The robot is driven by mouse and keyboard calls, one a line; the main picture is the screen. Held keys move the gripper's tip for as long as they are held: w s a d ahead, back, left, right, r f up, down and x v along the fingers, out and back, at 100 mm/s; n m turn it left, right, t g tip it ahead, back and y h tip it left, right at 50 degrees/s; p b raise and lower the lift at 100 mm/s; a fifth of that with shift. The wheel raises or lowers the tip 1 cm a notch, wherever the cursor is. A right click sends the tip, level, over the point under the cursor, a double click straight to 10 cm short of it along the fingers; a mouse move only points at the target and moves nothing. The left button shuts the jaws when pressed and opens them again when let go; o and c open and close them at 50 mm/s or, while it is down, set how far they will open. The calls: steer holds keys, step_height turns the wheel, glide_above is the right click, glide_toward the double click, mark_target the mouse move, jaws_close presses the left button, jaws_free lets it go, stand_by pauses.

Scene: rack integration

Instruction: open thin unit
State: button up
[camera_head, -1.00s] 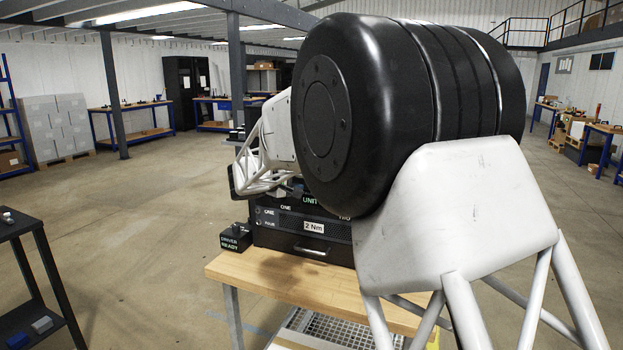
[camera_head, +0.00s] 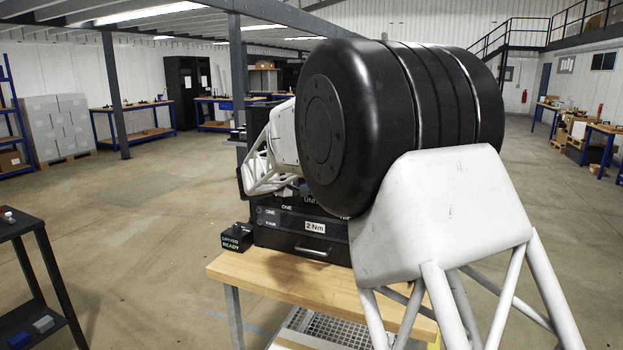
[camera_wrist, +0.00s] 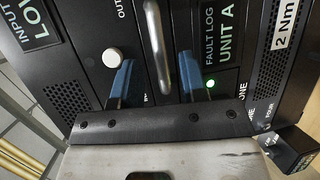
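A black unit front labelled "UNIT A" and "FAULT LOG" (camera_wrist: 222,45) fills the wrist view, with a silver bar handle (camera_wrist: 155,40), a white knob (camera_wrist: 112,57) and a lit green lamp. My gripper (camera_wrist: 157,65) is open, its two blue fingers apart on either side of the handle's near end. I cannot tell whether they touch the front or the handle. In the head view, stacked black units stand on the bench; the lower one (camera_head: 285,240) has its own handle (camera_head: 314,252) and a "2 Nm" label. My arm hides the gripper and the upper fronts there.
The wooden bench (camera_head: 250,278) has bare room in front of the units. A small black "DRIVER READY" box (camera_head: 236,238) stands left of them; a similar box (camera_wrist: 295,150) shows at the wrist view's lower right. A dark shelf cart (camera_head: 30,235) stands at the far left.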

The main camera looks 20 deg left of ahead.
steer(key=shift+x, duration=2.1)
jaws_close()
